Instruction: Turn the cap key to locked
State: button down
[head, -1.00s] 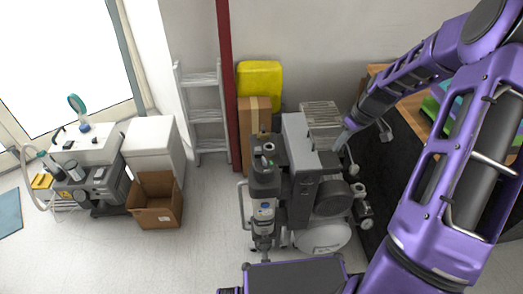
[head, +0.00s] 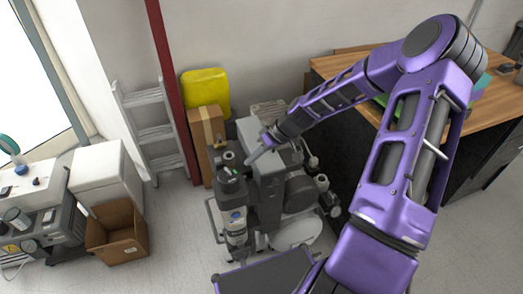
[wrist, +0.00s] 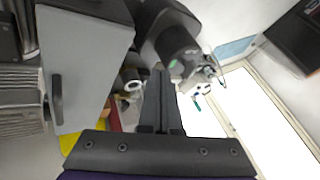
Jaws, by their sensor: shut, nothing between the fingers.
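The grey compressor unit (head: 268,185) stands on the floor in the head view. A dark upright cylinder (head: 231,186) is at its left front, with small round fittings and a green spot on top. In the wrist view, a dark round cap (wrist: 178,48) with a green spot lies just beyond my fingertips. I cannot make out a key or its marked positions.
A grey cabinet-like housing (wrist: 85,60) is close on the left in the wrist view. In the head view a cardboard box (head: 207,135), a yellow case (head: 205,92), a red post (head: 172,85) and a ladder (head: 150,130) stand behind. A wooden desk (head: 470,100) is at right.

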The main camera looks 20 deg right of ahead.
aim_at(228, 172)
jog(key=shift+s+a+f, duration=0.1)
jog(key=shift+a+f, duration=0.05)
jog(key=shift+a, duration=0.6)
jog(key=shift+s+a+f, duration=0.15)
jog(key=shift+a+f, duration=0.05)
jog(key=shift+a, duration=0.6)
jog(key=shift+s+a+f, duration=0.1)
jog(key=shift+a+f, duration=0.05)
jog(key=shift+a, duration=0.6)
